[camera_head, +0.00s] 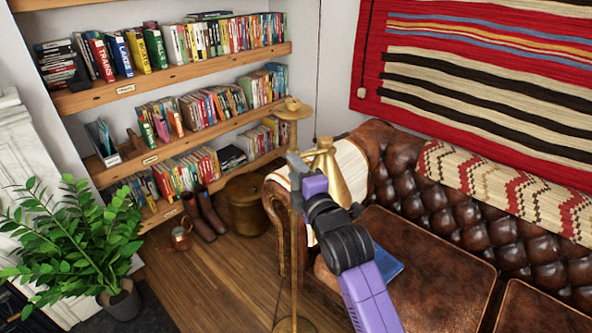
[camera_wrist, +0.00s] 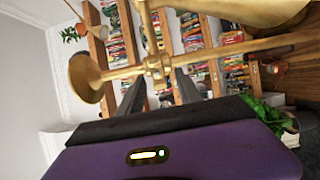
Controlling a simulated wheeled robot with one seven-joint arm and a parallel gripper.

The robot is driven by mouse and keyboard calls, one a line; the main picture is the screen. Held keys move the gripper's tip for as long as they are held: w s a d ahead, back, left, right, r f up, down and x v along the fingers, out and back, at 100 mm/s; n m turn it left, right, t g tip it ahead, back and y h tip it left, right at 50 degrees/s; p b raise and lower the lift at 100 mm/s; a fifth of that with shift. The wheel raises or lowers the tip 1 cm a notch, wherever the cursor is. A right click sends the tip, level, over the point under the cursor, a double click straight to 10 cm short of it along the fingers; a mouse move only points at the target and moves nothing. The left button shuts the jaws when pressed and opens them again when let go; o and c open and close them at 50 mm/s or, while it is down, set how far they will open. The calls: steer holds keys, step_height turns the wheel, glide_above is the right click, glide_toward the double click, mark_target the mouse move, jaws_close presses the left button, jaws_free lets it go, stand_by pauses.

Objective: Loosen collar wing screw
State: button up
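A brass floor lamp (camera_head: 294,225) stands in front of the bookshelves, with a conical shade (camera_head: 328,170) and a round disc (camera_head: 293,108) at its top. In the wrist view its brass collar (camera_wrist: 154,66) sits on the pole, with small brass parts around it; I cannot clearly tell the wing screw from them. My gripper (camera_wrist: 158,80) is open, with its two dark fingers apart on either side of the collar area. I cannot tell whether they touch it. In the head view my gripper (camera_head: 296,165) is beside the pole, just left of the shade, and partly hides it.
A brown leather sofa (camera_head: 425,250) with a blue book (camera_head: 385,262) stands at the right. Bookshelves (camera_head: 190,70) line the back wall. A potted plant (camera_head: 75,235) is at the left. Boots (camera_head: 205,215) and a brass pot (camera_head: 245,205) stand on the floor, with bare wood in front.

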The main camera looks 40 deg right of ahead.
steer(key=b+v, duration=0.1)
steer(key=v, duration=0.7)
steer(key=shift+b, duration=0.4)
steer(key=shift+d, duration=0.1)
